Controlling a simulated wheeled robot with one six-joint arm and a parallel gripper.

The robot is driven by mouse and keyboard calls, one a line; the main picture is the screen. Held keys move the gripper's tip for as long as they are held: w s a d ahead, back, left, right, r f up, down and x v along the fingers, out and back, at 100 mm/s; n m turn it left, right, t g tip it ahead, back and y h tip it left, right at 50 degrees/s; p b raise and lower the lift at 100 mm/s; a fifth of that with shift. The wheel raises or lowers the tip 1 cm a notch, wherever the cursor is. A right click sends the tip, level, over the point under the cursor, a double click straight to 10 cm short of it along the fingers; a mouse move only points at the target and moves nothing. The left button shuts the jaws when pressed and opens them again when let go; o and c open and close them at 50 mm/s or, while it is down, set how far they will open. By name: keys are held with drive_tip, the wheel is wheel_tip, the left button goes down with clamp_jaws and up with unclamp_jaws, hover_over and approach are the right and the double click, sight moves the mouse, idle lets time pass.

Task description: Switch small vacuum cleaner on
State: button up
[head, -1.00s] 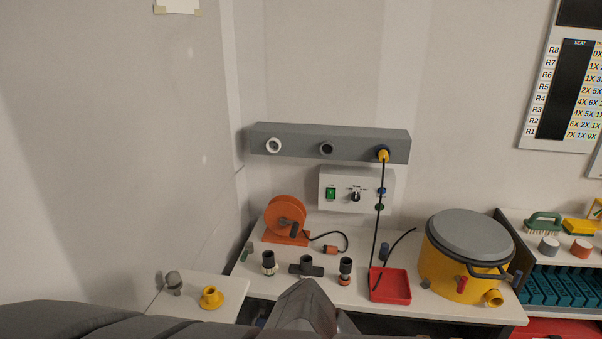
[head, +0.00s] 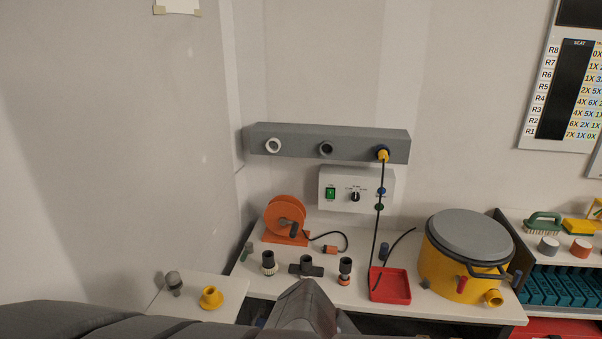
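A yellow drum with a grey lid (head: 468,238), which looks like the small vacuum cleaner, stands at the right end of the white bench. It has a black handle band, a red part (head: 462,285) low on its front and a yellow port (head: 494,298) at lower right. I cannot tell which part is its switch. A white control box (head: 337,203) on the wall has a green switch (head: 331,194) and a black knob (head: 355,197). My dark arm crosses the bottom of the view; no gripper fingers show.
A grey duct (head: 300,143) with several ports runs above the box; a black cord hangs from its yellow fitting (head: 383,155). An orange reel (head: 284,217), black connectors (head: 307,266) and a red tray (head: 390,286) occupy the bench. A shelf with teal boxes (head: 560,288) stands right.

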clamp_jaws()
idle(1.7)
